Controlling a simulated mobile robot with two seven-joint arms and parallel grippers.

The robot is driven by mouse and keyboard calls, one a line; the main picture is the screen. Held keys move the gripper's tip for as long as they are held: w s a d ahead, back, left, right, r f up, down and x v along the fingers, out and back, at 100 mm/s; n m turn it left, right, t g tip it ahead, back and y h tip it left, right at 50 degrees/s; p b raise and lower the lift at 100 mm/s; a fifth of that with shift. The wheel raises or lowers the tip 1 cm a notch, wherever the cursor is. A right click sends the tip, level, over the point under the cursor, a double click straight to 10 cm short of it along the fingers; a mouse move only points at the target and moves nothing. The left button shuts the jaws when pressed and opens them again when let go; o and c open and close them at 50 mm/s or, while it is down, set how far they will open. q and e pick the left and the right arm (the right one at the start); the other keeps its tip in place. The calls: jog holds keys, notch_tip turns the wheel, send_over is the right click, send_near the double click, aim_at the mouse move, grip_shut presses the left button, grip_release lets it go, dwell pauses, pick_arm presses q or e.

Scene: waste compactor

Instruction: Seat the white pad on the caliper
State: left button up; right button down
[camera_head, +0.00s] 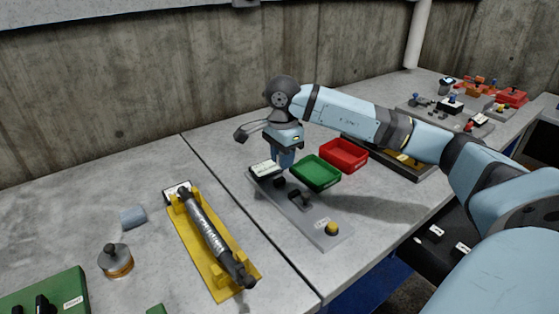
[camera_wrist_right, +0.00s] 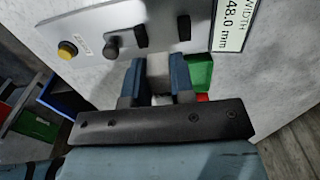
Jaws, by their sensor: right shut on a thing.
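My right gripper (camera_head: 285,163) is over the back part of the grey caliper plate (camera_head: 317,219), pointing down. In the right wrist view the gripper (camera_wrist_right: 156,66) is shut on a pale grey-white block (camera_wrist_right: 158,72), which looks like the white pad; in the head view the fingers hide it. The caliper plate (camera_wrist_right: 95,24) lies just beyond the fingertips there, with black posts, a yellow button (camera_wrist_right: 68,50) and a display (camera_wrist_right: 230,25) reading width 48.0 mm. I cannot tell whether the pad touches the caliper. My left gripper is not in view.
A green tray (camera_head: 318,184) and a red tray (camera_head: 345,167) stand right behind the caliper. A yellow cradle (camera_head: 190,245) with a dark cylinder stands to the left. A blue-grey block (camera_head: 132,217) and a brass-based knob (camera_head: 115,262) lie further left.

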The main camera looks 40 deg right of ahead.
aim_at(282, 194)
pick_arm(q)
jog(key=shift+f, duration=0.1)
pick_arm(e)
jog(key=shift+f+b, duration=0.4)
jog(key=shift+f, duration=0.05)
jog(key=shift+f+b, duration=0.5)
jog(key=shift+f, duration=0.2)
notch_tip(282, 194, down, 2)
jog(key=shift+f+b, duration=0.25)
jog(key=shift+b, duration=0.6)
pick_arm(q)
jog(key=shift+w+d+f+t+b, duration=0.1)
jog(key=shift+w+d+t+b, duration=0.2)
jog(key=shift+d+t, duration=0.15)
pick_arm(e)
jog(key=shift+f, duration=0.5)
pick_arm(q)
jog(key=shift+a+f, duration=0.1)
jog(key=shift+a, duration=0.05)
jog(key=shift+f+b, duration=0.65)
jog(key=shift+b, duration=0.05)
pick_arm(e)
jog(key=shift+f, duration=0.95)
pick_arm(q)
jog(key=shift+b, duration=0.45)
pick_arm(e)
jog(key=shift+f, duration=0.65)
